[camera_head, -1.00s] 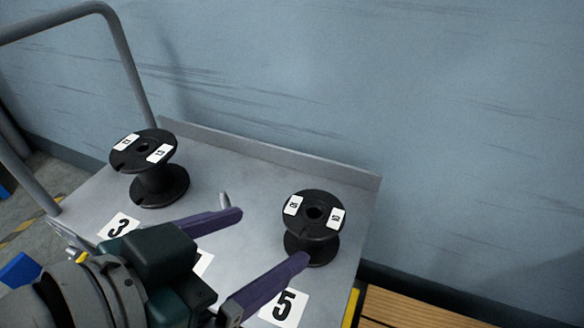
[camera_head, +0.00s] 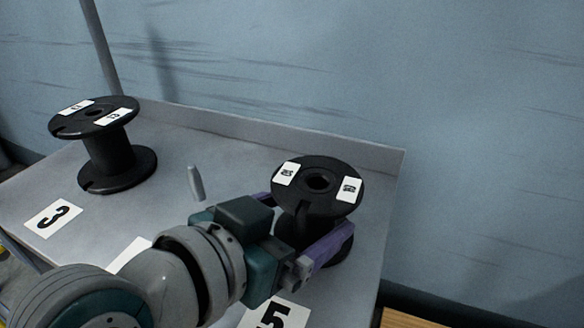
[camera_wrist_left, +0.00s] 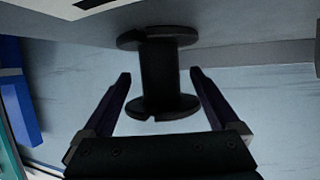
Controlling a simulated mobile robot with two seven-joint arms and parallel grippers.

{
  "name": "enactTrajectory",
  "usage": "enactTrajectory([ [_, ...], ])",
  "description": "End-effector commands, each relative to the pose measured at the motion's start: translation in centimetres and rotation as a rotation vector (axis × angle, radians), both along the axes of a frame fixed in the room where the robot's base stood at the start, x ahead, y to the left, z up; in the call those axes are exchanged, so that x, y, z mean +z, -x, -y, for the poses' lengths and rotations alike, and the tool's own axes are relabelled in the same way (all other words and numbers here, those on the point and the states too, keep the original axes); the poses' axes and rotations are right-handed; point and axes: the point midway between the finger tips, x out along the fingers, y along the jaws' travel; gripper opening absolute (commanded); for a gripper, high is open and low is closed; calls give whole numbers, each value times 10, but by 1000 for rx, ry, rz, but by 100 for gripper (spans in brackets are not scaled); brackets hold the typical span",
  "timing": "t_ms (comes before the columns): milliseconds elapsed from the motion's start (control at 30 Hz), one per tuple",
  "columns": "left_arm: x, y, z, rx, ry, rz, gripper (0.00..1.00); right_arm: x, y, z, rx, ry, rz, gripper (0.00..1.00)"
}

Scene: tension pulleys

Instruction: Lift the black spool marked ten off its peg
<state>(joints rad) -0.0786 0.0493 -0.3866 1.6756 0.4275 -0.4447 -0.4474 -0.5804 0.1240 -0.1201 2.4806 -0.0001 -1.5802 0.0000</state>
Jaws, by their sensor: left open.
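The black spool (camera_head: 317,205) with white labels on its top flange stands at the right of the grey table, behind the number 5 card. Its labels are small and turned, and seem to read 10. My left gripper (camera_head: 310,214) is open, with one purple finger on each side of the spool's core, below the top flange. In the left wrist view the spool (camera_wrist_left: 160,75) appears upside down between the two open fingers, with a visible gap on both sides. The peg under this spool is hidden. My right gripper is out of view.
Another black labelled spool (camera_head: 108,150) stands at the left behind the number 3 card (camera_head: 53,217). A bare grey peg (camera_head: 196,183) stands between the spools. The grey table (camera_head: 230,165) has a raised back edge near the wall.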

Motion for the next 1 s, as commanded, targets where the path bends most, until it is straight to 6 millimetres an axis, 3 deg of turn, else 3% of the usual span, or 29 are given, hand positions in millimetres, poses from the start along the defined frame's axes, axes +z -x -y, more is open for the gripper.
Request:
enactTrajectory([
  [200, -9, -16, 10, 2, -1, 0, 95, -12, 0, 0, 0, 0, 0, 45],
  [500, -8, -17, 11, 1, -1, -1, 95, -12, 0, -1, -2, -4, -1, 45],
  [1000, -9, -17, 11, 1, -1, -1, 39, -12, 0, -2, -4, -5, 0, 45],
])
